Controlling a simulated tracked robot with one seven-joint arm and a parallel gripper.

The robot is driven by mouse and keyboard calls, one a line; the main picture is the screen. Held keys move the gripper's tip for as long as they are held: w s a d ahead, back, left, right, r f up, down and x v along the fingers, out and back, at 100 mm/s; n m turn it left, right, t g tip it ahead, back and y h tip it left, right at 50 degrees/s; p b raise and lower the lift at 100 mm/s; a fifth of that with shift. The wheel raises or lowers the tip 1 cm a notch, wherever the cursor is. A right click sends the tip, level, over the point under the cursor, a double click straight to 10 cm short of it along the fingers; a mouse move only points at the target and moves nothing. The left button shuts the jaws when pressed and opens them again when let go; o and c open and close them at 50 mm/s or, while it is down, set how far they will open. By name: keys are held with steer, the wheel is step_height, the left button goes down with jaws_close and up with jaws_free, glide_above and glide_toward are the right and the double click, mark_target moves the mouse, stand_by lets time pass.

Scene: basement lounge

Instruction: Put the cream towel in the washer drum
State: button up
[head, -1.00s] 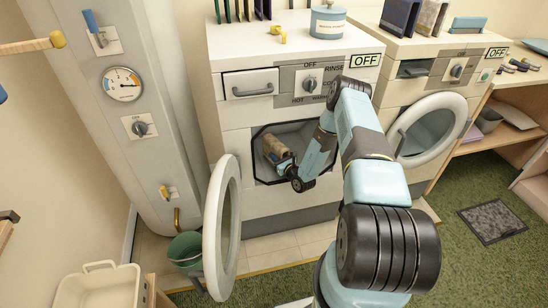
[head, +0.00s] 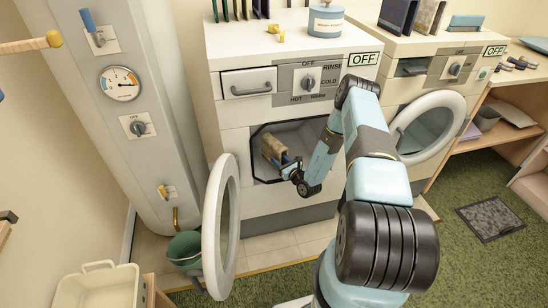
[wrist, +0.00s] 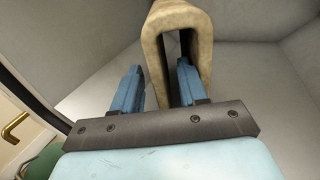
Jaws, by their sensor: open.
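The cream towel (head: 271,147), folded into a narrow arch, is inside the washer drum (head: 300,135) of the left machine, past the rim of its opening. In the wrist view the towel (wrist: 153,50) stands just beyond my gripper (wrist: 160,88), against pale grey drum walls (wrist: 250,65). The fingers are apart; the near leg of the arch lines up with the gap between them, and the right finger lines up with the arch's hollow. I cannot tell if they still touch the towel. In the head view my gripper (head: 290,167) is at the opening, right of the towel.
The washer's round door (head: 222,225) hangs open on the left, near a green bucket (head: 185,248). A second machine's open door (head: 428,128) is on the right. A cream basin (head: 98,287) is at lower left.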

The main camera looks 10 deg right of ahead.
steer(key=v, duration=0.7)
steer(key=shift+s, duration=0.3)
steer(key=shift+d, duration=0.1)
